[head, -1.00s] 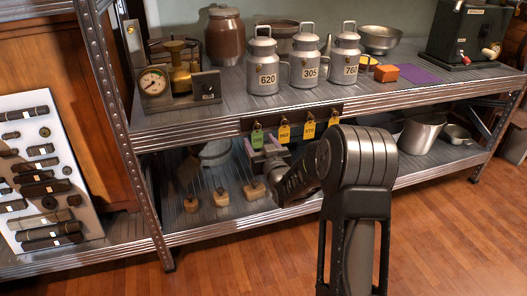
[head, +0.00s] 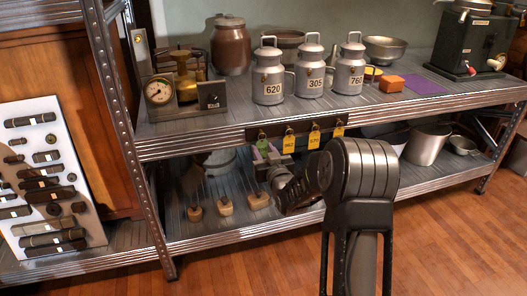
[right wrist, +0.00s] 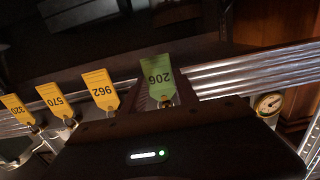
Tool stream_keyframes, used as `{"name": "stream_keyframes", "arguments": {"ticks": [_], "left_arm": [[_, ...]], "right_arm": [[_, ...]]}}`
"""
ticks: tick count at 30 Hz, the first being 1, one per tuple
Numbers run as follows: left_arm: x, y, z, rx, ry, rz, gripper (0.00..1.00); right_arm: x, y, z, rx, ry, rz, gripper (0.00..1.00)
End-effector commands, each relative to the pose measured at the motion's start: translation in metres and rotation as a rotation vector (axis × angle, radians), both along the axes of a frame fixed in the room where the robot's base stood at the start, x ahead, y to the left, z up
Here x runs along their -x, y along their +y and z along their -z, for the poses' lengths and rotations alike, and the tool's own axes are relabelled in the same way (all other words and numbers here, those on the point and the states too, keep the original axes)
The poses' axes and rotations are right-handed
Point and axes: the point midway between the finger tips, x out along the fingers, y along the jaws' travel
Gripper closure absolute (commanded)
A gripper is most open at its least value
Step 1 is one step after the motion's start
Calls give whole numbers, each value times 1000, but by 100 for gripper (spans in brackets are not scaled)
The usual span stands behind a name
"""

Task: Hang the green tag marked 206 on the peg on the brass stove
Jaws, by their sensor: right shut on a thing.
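The green tag (head: 262,146) is at the left end of the dark hook rail (head: 298,129) on the shelf's front edge. In the right wrist view the green tag (right wrist: 156,72) reads 206 upside down. My right gripper (head: 265,158) is shut on it. I cannot tell whether its ring is still on the hook. The brass stove (head: 186,78) stands on the upper shelf at left, with a gauge in front and an upright plate (head: 141,54) at its left. A small brass-coloured peg (head: 138,40) shows high on that plate. My left gripper is not in view.
Yellow tags hang right of the green one, including 962 (right wrist: 100,89) and 570 (right wrist: 56,101). Milk cans 620 (head: 268,72), 305 (head: 310,68) and 760 (head: 350,66) stand right of the stove. A metal shelf post (head: 127,130) rises left of the stove.

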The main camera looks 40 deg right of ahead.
Motion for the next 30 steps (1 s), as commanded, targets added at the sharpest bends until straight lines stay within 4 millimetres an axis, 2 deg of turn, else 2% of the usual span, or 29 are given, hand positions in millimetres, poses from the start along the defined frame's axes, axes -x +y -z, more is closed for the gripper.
{"name": "stream_keyframes", "arguments": {"ticks": [1,5,30], "left_arm": [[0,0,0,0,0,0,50],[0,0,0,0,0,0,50],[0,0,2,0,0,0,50]], "right_arm": [[0,0,0,0,0,0,90],[0,0,0,0,0,0,100],[0,0,-7,0,0,0,100]]}}
